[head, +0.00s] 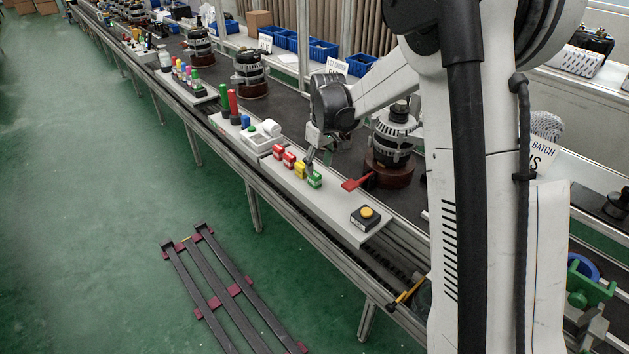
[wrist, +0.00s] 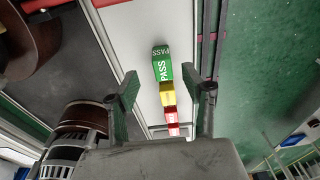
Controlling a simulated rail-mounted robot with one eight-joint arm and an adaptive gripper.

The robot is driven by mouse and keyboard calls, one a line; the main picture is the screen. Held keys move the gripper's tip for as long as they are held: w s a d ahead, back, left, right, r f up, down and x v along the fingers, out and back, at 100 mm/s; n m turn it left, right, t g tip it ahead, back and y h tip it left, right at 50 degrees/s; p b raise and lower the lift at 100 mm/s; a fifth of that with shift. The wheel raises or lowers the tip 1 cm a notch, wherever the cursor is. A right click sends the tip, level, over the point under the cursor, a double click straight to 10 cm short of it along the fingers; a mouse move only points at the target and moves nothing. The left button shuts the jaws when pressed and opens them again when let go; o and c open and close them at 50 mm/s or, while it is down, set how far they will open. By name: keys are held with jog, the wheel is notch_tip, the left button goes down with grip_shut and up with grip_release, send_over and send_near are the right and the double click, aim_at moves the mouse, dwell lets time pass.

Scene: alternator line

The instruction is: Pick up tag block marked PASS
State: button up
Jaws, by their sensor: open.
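The tag block marked PASS (head: 314,180) is green with white lettering and sits at the right end of a short row of blocks on the white board (head: 345,226). It also shows in the wrist view (wrist: 162,66), its lettering facing the camera. My gripper (head: 312,160) is just above the row, close to the green block. In the wrist view my gripper (wrist: 168,90) is open, its two fingers to either side of the row. The green block appears beyond the fingertips, and no object is held.
A yellow block (head: 300,170) and red blocks (head: 283,157) stand beside the green one. A red paddle-like piece (head: 356,183) and a black box with a yellow button (head: 366,217) lie to the right. An alternator (head: 396,135) stands behind on the conveyor.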

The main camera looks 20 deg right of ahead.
aim_at(315, 174)
jog(key=shift+w+a+f, duration=0.15)
jog(key=shift+w+f, duration=0.05)
jog(key=shift+f, duration=0.8)
jog(key=shift+w+a+f, duration=0.2)
jog(key=shift+w+f, duration=0.05)
jog(key=shift+f, duration=0.7)
jog(key=shift+w+a+f, duration=0.15)
jog(key=shift+w+f, duration=0.05)
jog(key=shift+f, duration=0.8)
grip_shut()
jog(key=shift+r, duration=0.1)
